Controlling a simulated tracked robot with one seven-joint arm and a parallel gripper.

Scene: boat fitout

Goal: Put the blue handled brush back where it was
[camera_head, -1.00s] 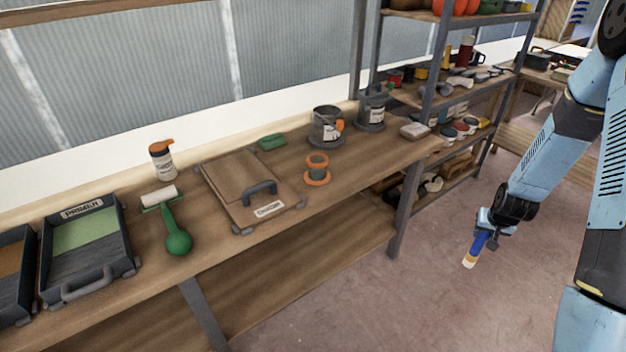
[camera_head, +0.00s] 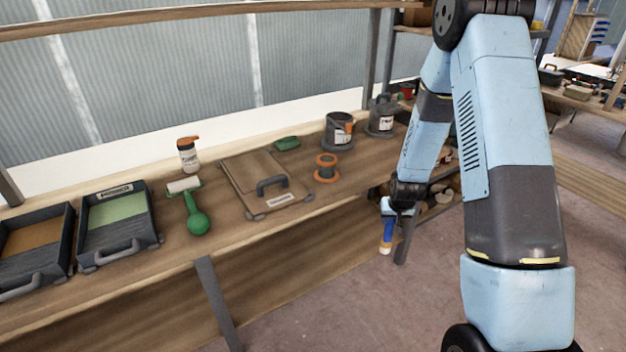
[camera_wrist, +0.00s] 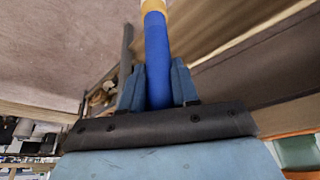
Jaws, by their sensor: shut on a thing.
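My gripper (camera_head: 391,209) is shut on the blue handled brush (camera_head: 387,232), which hangs below it, blue part up and pale end down. It is held in front of the workbench (camera_head: 330,203), near the bench's right leg, apart from the bench. In the wrist view the blue handle (camera_wrist: 157,60) stands between the two fingers (camera_wrist: 158,88), with a yellow band at the top edge of the picture. The far end of the brush is cut off there. Which place the brush came from does not show.
On the bench stand two trays, one with a green floor (camera_head: 117,212), a green-handled roller (camera_head: 197,220), a bottle (camera_head: 188,155), a lidded wooden case (camera_head: 262,184), an orange spool (camera_head: 326,168) and two dark cans (camera_head: 339,132). A shelf rack is partly hidden behind my arm.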

